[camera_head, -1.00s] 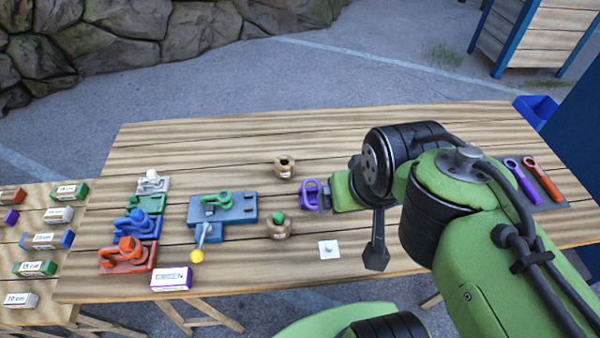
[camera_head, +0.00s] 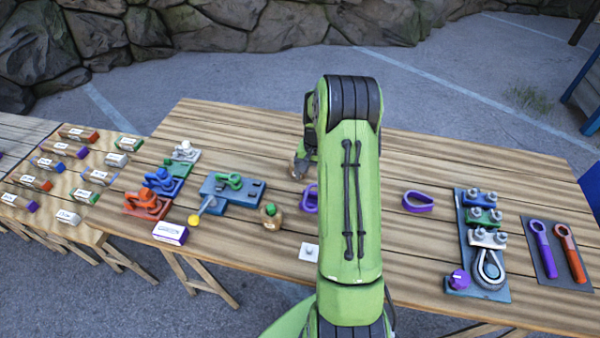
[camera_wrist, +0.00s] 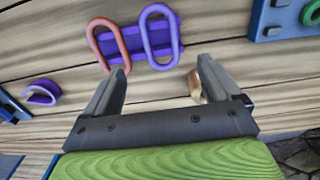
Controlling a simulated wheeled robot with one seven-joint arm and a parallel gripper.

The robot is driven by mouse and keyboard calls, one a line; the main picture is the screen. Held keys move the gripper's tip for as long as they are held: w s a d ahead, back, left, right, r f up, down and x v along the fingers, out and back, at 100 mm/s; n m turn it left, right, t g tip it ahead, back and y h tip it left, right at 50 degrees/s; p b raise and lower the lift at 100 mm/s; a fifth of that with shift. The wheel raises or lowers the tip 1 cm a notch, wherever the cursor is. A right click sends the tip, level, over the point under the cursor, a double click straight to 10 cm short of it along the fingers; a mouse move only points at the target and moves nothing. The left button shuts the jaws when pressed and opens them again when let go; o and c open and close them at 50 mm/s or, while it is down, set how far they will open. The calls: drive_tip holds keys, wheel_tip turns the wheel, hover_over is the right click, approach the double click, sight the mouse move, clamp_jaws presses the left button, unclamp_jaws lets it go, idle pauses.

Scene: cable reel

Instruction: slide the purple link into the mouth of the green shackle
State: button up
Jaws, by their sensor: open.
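The purple link (camera_wrist: 160,36), a rounded loop, stands on a purple block (camera_wrist: 138,54) beside an orange-red link (camera_wrist: 107,44) in the wrist view. In the head view a purple loop (camera_head: 309,199) is partly covered by my arm. My gripper (camera_wrist: 160,80) is open and empty in the wrist view; the links lie beyond its fingertips, apart from them. The green shackle (camera_head: 230,181) is on a blue base (camera_head: 235,201), left of my arm. A green curve (camera_wrist: 312,13) at the wrist view's upper right appears to be it.
A brown pot with a green top (camera_head: 271,215) stands between the blue base and my arm. A plate with clamps (camera_head: 478,270) and two wrenches (camera_head: 555,250) are farther right. The table's back is largely clear.

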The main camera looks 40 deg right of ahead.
sight(313, 193)
wheel_tip(313, 193, down, 9)
drive_tip(key=b, duration=0.6)
drive_tip(key=shift+a+b, duration=0.15)
drive_tip(key=shift+b, duration=0.2)
drive_tip(key=c, duration=1.4)
wheel_tip(313, 193, up, 7)
drive_tip(key=p, duration=0.5)
drive_tip(key=shift+r, duration=0.1)
